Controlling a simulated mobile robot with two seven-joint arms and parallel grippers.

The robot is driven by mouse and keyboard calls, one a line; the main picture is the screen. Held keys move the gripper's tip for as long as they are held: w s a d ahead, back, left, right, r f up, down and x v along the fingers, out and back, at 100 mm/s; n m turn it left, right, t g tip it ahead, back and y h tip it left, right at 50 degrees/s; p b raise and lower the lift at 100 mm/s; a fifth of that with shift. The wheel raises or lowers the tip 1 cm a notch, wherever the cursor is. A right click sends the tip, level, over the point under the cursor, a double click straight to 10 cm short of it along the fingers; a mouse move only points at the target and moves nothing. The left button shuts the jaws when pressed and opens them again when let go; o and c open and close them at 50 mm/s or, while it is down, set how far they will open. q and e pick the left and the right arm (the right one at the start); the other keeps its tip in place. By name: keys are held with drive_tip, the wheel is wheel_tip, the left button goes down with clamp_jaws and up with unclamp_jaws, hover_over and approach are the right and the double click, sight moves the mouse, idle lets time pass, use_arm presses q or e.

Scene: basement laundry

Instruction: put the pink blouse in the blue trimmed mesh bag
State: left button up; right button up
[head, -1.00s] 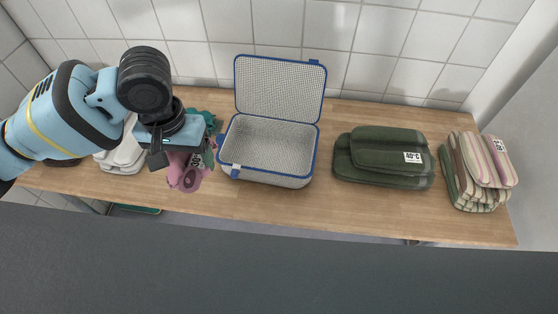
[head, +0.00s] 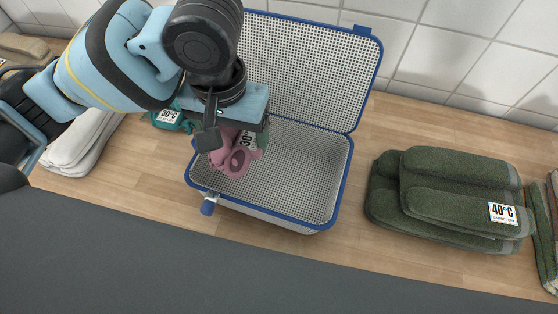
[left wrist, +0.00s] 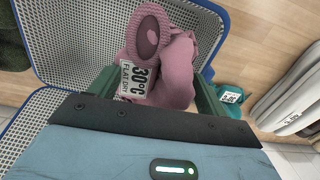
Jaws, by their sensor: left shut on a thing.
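The pink blouse (head: 236,158) is held in my left gripper (head: 232,140), over the left part of the open mesh bag. It carries a white 30°C tag. In the left wrist view the pink blouse (left wrist: 170,70) sits bunched between the two fingers (left wrist: 155,90). The blue trimmed mesh bag (head: 318,226) stands on the wooden counter with its lid raised at the back; its inside looks empty where it shows. The bag's blue rim also shows in the left wrist view (left wrist: 20,112). My right gripper is not in view.
Folded green towels (head: 450,190) with a 40°C tag lie right of the bag. A teal garment (head: 168,118) with a 30°C tag and white folded cloth (head: 85,142) lie to its left. Tiled wall stands behind; a dark grey surface (head: 130,260) fills the front.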

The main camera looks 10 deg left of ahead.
sight(239, 148)
use_arm(q)
drive_tip(key=shift+w+d, duration=0.2)
drive_tip(key=shift+w, duration=0.15)
drive_tip(key=shift+s+f, duration=0.1)
drive_tip(key=shift+s, duration=0.05)
drive_tip(key=shift+f+b, duration=0.3)
drive_tip(key=shift+f, duration=0.05)
wheel_tip(239, 148, down, 4)
drive_tip(key=shift+r+b, duration=0.1)
drive_tip(key=shift+b, duration=0.5)
drive_tip(key=shift+f, duration=0.3)
wheel_tip(239, 148, down, 5)
drive_tip(key=shift+r+b, duration=0.1)
drive_tip(key=shift+b, duration=0.7)
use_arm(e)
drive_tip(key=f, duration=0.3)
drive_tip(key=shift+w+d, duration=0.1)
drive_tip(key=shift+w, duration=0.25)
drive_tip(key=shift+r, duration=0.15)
